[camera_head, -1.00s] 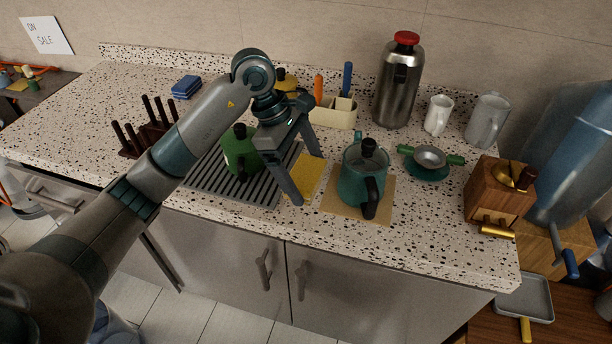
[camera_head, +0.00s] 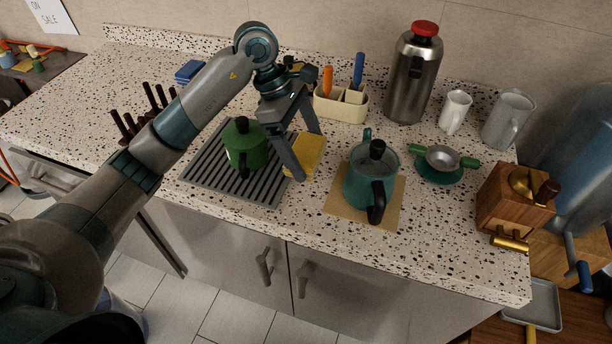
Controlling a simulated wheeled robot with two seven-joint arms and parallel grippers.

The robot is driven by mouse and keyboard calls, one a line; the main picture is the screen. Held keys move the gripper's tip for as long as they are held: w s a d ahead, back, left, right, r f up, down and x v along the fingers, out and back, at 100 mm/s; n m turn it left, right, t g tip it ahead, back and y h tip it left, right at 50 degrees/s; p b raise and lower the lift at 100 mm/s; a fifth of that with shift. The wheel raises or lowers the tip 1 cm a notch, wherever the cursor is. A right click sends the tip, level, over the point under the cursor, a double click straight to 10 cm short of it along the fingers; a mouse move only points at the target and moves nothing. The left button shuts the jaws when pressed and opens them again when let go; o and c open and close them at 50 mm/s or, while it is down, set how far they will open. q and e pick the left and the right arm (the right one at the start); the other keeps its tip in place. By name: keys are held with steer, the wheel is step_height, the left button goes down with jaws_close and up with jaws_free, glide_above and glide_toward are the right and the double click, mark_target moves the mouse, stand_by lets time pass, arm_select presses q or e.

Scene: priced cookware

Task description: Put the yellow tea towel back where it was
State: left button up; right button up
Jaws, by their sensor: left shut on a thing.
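The yellow tea towel (camera_head: 303,160) is a folded rectangle at the right edge of the grey ribbed rack (camera_head: 222,184). My left gripper (camera_head: 309,155) reaches down over it and is shut on it, one finger at its front left and the other at its far right. The towel looks slightly raised, but I cannot tell whether it is clear of the counter. My right gripper is not in view.
A green pot (camera_head: 243,147) stands on the rack. A teal kettle (camera_head: 372,179) stands on a tan mat (camera_head: 340,210) just right of the towel. A utensil caddy (camera_head: 340,106) and steel flask (camera_head: 413,75) stand behind.

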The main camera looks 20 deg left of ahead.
arm_select(q)
step_height(320, 180, down, 3)
steer(key=shift+s+f+p, duration=0.1)
steer(key=shift+f+p, duration=0.1)
steer(key=shift+p, duration=0.35)
steer(key=shift+f, duration=0.4)
step_height(320, 180, down, 3)
steer(key=shift+f+p, duration=0.1)
steer(key=shift+p, duration=0.65)
steer(key=shift+f, duration=0.45)
